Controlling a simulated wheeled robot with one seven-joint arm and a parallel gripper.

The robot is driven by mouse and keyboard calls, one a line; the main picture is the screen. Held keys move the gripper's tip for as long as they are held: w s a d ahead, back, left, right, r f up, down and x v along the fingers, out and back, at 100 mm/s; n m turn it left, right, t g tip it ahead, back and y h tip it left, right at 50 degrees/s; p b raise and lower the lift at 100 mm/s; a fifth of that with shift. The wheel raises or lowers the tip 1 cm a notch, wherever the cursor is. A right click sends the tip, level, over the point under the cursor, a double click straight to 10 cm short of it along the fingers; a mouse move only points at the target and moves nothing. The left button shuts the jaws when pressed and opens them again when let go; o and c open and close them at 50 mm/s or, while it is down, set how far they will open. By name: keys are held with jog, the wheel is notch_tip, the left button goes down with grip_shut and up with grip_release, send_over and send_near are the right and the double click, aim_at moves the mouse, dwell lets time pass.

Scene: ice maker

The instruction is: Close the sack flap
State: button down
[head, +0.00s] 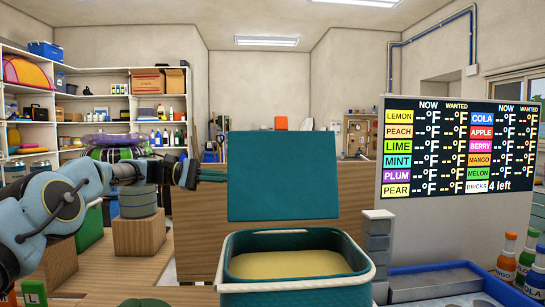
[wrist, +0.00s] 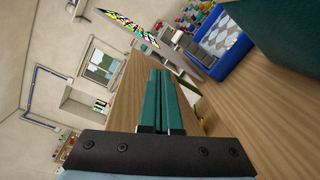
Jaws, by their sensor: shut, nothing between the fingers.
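The sack (head: 297,294) is a teal open-topped container with a pale rim and a yellowish inside, low in the middle of the head view. Its flap (head: 283,175) is a flat teal panel that stands upright behind the opening. My gripper (head: 222,176) comes from the left, and its teal fingers point right at the flap's left edge, around mid height. I cannot tell whether they touch it. In the wrist view my gripper (wrist: 160,76) has both fingers together with nothing between them. A dark teal surface at the top right there may be the flap or sack.
A blue crate (head: 430,270) stands right of the sack, with bottles (head: 507,257) beyond it; the crate also shows in the wrist view (wrist: 222,50). A grey post (head: 377,250) stands by the sack's right side. A label board (head: 460,148) hangs at right. A wooden counter (head: 200,240) lies behind.

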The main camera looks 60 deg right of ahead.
aim_at(274, 159)
jog(key=s+r+g+p, duration=0.1)
jog(key=s+r, duration=0.1)
jog(key=s, duration=0.2)
jog(key=s+r+m+g, duration=0.1)
jog(key=s+r, duration=0.1)
jog(key=s, duration=0.3)
jog(key=s+r+m+g+y+p, duration=0.1)
jog(key=s, duration=0.4)
jog(key=shift+s+d+r+p, duration=0.1)
jog(key=shift+d+r+p, duration=0.1)
jog(key=shift+r+p, duration=0.2)
